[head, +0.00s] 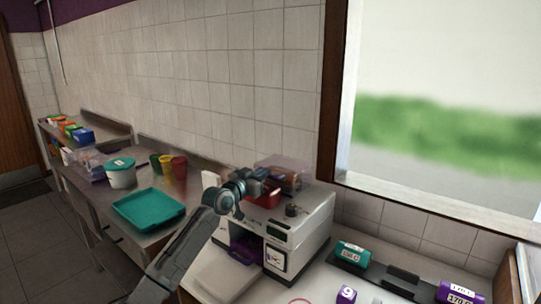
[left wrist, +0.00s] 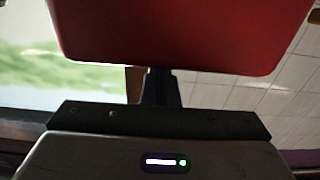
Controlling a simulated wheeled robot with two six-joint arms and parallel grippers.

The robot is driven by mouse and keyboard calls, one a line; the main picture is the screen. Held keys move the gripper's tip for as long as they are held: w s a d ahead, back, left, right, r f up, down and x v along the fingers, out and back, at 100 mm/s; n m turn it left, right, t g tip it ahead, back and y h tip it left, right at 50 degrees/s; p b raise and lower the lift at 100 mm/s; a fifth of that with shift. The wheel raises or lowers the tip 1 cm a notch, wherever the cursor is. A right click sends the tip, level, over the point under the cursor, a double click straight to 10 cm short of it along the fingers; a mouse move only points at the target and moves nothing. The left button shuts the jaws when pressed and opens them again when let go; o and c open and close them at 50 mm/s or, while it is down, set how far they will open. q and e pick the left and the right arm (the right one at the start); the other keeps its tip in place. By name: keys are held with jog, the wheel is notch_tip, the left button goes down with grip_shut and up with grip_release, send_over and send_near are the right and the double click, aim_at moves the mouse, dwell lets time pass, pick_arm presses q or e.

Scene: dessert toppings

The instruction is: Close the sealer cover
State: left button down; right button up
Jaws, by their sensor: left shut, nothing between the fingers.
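A white boxy machine (head: 312,232), which looks like the sealer, stands on the counter below the window's left edge. Its front has a dark opening with a purple piece (head: 245,252) in it and a small display panel. A pale flat panel (head: 222,278) lies low in front of the opening; I cannot tell whether it is the cover. My left gripper (head: 270,180) is shut and empty above the machine's back left, by a red object (head: 264,196). In the left wrist view, the shut fingers (left wrist: 160,88) point toward a large red surface (left wrist: 180,35). My right gripper is not in view.
A clear bin (head: 290,170) stands behind the machine. Labelled teal (head: 352,256) and purple (head: 460,294) items lie on the right counter.

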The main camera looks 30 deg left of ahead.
pick_arm(q)
jog(key=shift+f, duration=0.15)
jog(key=r+p, duration=0.1)
jog(key=r, duration=0.1)
jog(key=w+r+p, duration=0.1)
jog(key=r+p, duration=0.1)
jog(key=shift+r, duration=0.35)
jog(key=shift+s+a+f+b, duration=0.1)
jog(key=shift+s+f+b, duration=0.55)
jog(key=shift+s+f, duration=0.15)
jog(key=s+b, duration=0.3)
jog(key=s, duration=0.5)
jog(key=shift+s+a, duration=0.25)
